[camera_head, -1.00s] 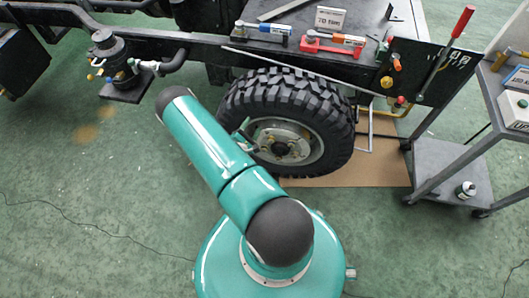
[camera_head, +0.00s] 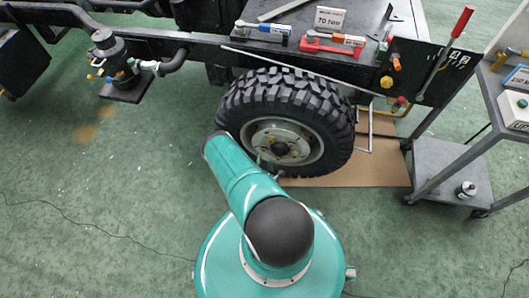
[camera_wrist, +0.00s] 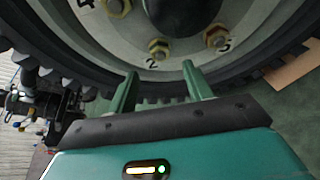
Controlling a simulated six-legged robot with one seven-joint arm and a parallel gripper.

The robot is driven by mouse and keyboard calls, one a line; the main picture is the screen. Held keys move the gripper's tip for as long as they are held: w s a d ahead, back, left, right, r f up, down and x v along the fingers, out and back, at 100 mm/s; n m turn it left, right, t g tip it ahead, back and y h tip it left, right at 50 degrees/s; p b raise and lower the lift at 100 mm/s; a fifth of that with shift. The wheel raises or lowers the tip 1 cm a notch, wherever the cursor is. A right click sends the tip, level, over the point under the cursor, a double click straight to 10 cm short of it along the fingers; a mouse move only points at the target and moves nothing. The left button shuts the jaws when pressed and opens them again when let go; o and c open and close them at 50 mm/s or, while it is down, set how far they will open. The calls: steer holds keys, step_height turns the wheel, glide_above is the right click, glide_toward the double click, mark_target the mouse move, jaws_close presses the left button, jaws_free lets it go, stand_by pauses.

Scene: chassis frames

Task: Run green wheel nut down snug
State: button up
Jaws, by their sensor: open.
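The black-tyred wheel (camera_head: 238,100) stands upright under the chassis, with a pale rim and dark hub in its middle. In the wrist view the rim (camera_wrist: 185,62) carries hex nuts on studs beside painted numbers. One brassy nut (camera_wrist: 159,48) sits by the "2", another (camera_wrist: 216,36) by the "3", and one (camera_wrist: 117,6) by the "4". I cannot tell which is the green one. My gripper (camera_wrist: 160,72) is open and empty. Its two green fingers point at the rim, below and either side of the nut at "2", apart from it. In the head view my arm mostly hides the gripper.
The chassis rail (camera_head: 190,42) runs above the wheel. A red tool holder (camera_head: 330,47) and a sign (camera_head: 330,18) are on the black top. A red-handled lever (camera_head: 462,22) rises at right. A grey cart (camera_head: 450,165) stands right. Floor at left is clear.

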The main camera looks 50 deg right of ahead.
mark_target(264, 150)
steer(key=x, duration=0.7)
steer(key=shift+w+d, duration=0.15)
steer(key=shift+d, duration=0.05)
